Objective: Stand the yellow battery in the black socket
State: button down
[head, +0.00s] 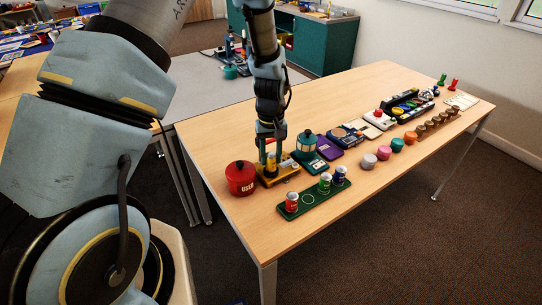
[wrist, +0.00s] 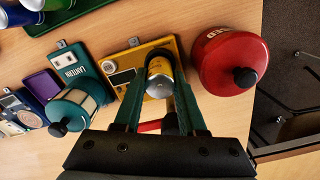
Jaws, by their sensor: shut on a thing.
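The yellow battery (head: 271,158) is upright between the fingers of my gripper (head: 270,146), which is shut on it. In the wrist view the battery (wrist: 159,72) shows its silver end toward the camera, between the green fingertips (wrist: 160,82). It is over the yellow board (head: 288,169), which also shows in the wrist view (wrist: 127,60). The black socket (head: 269,179) shows in part on that board, right under the battery. I cannot tell whether the battery's lower end is inside the socket or just above it.
A red lidded pot (head: 241,178) marked USED stands close beside the board. A teal lantern (head: 306,143) on its board is on the other side. A green tray (head: 310,197) with several batteries lies in front. More boards and coloured pots line the table (head: 232,139).

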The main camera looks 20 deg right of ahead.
aim_at(271, 154)
jog(key=shift+f+b, duration=0.4)
jog(key=shift+f, duration=0.2)
dwell(0.3)
jog(key=c, duration=0.8)
grip_release()
jog(key=shift+o, duration=0.2)
jog(key=shift+r, duration=0.1)
jog(key=shift+r+p, duration=3.85)
jog(key=shift+r, duration=1.6)
notch_tip(271, 154, up, 6)
jog(key=p, duration=0.3)
